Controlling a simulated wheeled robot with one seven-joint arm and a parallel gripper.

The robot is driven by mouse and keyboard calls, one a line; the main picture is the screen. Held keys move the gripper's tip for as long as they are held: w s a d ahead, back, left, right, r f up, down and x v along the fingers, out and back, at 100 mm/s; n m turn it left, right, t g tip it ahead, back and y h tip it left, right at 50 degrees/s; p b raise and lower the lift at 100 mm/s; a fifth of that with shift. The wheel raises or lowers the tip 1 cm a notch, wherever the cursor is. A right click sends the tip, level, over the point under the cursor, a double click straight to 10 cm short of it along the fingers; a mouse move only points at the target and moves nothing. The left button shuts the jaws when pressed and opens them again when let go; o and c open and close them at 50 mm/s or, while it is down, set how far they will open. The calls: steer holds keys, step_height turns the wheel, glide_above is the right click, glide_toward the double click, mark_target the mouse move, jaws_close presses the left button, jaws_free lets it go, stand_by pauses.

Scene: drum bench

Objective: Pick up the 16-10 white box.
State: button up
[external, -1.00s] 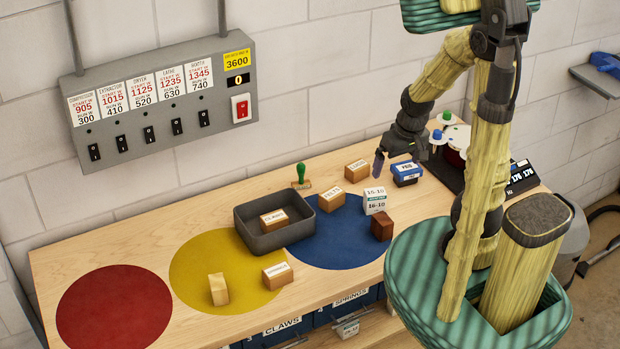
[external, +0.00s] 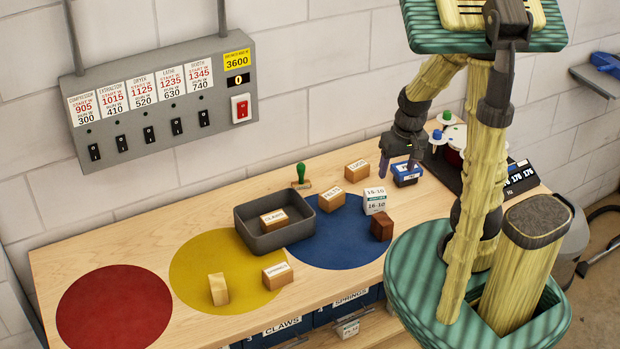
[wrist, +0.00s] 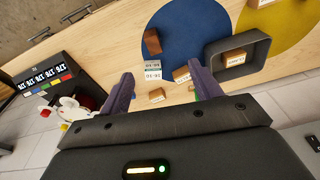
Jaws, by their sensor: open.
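The white 16-10 box (external: 375,201) stands on the right edge of the blue circle, with a brown wooden block close in front of it. In the wrist view the white box (wrist: 153,71) lies beyond my fingertips, between them and a little left of centre. In the wrist view the two purple fingers of my gripper (wrist: 161,82) are spread wide apart.
The brown block (external: 382,227) is close to the white box. A lugs box (external: 357,170), a felts box (external: 332,200) and a green-handled stamp (external: 301,176) stand near. A grey tray (external: 248,220) holds a claws box. The red circle (external: 114,307) is clear.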

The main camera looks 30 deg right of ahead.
step_height(320, 180, down, 9)
steer(key=w+m+g+y+b, duration=0.3)
steer(key=m+g+y+b, duration=0.1)
steer(key=m, duration=0.3)
steer(key=m+t+y+b, duration=0.3)
steer(key=m+y+b, duration=0.3)
steer(key=m+y, duration=0.35)
glide_above(375, 201)
steer(key=s+a, duration=0.1)
steer(key=s, duration=0.2)
step_height(375, 201, down, 7)
steer(key=w+d+m+t+y, duration=0.1)
steer(key=w+d+m+t+y+b, duration=0.1)
steer(key=d+t, duration=0.1)
steer(key=w+d+f+m+t+y+b, duration=0.1)
steer(key=d, duration=0.1)
steer(key=shift+w+m, duration=0.3)
steer(key=shift+m, duration=0.05)
steer(key=shift+w+d+r+t+y, duration=0.15)
steer(key=shift+t+y, duration=0.1)
steer(key=shift+t, duration=0.15)
steer(key=shift+f+p, duration=0.5)
steer(key=shift+f, duration=2.45)
